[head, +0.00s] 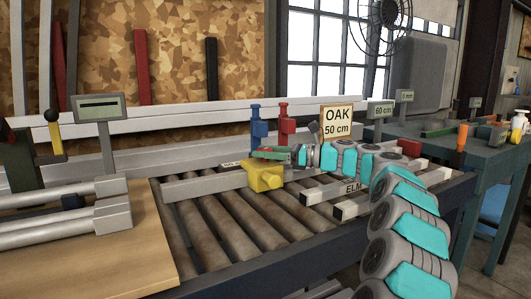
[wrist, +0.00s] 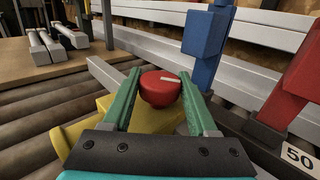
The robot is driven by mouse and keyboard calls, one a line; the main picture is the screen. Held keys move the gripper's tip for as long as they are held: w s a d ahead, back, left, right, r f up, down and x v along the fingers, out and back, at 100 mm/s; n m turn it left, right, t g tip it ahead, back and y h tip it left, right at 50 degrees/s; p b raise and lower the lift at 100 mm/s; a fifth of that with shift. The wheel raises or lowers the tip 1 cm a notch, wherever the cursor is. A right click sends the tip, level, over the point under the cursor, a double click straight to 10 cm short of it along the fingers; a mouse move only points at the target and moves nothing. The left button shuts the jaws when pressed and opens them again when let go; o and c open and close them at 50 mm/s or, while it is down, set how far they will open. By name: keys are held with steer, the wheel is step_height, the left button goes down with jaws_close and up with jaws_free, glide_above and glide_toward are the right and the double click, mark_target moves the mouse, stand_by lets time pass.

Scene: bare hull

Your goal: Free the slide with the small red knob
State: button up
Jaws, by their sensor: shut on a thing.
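A yellow block, the slide (head: 264,177), sits on a grey metal bar (head: 205,184) above the rollers. In the wrist view the yellow slide (wrist: 80,130) shows beneath and beside my fingers. The small round red knob (wrist: 160,88), with a pale mark on its top, is on the slide. My gripper (wrist: 160,76) has green fingers on both sides of the knob and is shut on it. In the head view my gripper (head: 277,154) is just above the slide and hides most of the knob. The slide's contact with the bar is partly hidden.
A blue upright (head: 258,127) and a red upright (head: 287,122) stand close behind. An "OAK 50 cm" sign (head: 337,120) is to their right. Boards, one marked ELM (head: 352,189), lie on the rollers under my arm. A wooden table (head: 100,250) is at left.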

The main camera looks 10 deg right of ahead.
steer(key=shift+r+n+g+y, duration=0.1)
steer(key=shift+n+g+y, duration=0.25)
steer(key=shift+g, duration=0.25)
steer(key=o, duration=1.4)
steer(key=shift+v, duration=3.9)
